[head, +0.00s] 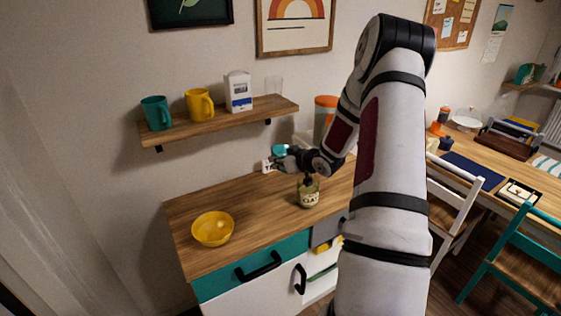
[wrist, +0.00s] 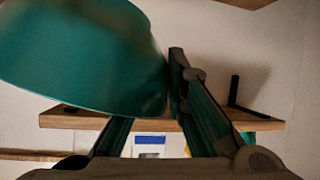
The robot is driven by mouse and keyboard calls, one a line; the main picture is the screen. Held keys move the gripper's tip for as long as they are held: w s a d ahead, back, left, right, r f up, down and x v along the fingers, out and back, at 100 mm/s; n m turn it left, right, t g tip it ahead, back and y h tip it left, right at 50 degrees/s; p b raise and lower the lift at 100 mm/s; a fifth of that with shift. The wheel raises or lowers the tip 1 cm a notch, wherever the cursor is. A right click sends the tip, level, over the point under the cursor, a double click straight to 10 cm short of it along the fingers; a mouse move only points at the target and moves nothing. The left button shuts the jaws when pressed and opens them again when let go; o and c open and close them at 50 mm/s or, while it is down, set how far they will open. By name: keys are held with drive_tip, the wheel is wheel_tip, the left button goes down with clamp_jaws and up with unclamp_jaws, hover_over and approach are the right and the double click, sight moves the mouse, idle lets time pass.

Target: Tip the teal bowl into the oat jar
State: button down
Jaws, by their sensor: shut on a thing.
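The teal bowl (head: 281,150) is held above the cabinet top, and only a small part of it shows past my gripper (head: 284,160) in the head view. In the wrist view the bowl (wrist: 85,60) fills the upper left, its wall between the fingers of my gripper (wrist: 170,95). My gripper is shut on it. The inside of the bowl is hidden, so I cannot tell what it holds. The oat jar (head: 308,195) stands upright on the cabinet, below and slightly right of my gripper. Its top is partly hidden by my gripper.
A yellow bowl (head: 212,229) sits at the left of the wooden cabinet top (head: 255,205). A wall shelf (head: 218,121) above carries a teal mug (head: 156,113), a yellow mug (head: 199,105), a carton (head: 238,92) and a glass (head: 274,86). An orange-lidded container (head: 325,103) stands behind my arm.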

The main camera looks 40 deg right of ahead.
drive_tip(key=shift+w+f+h+b, duration=0.2)
drive_tip(key=shift+h+b, duration=0.1)
drive_tip(key=shift+b, duration=0.25)
drive_tip(key=shift+f+n+b, duration=0.2)
drive_tip(key=shift+n+b, duration=0.2)
drive_tip(key=shift+b, duration=0.3)
drive_tip(key=shift+s+f+n+g+h+b, duration=0.15)
drive_tip(key=shift+f+n+g+h+b, duration=0.3)
drive_tip(key=shift+b, duration=1.05)
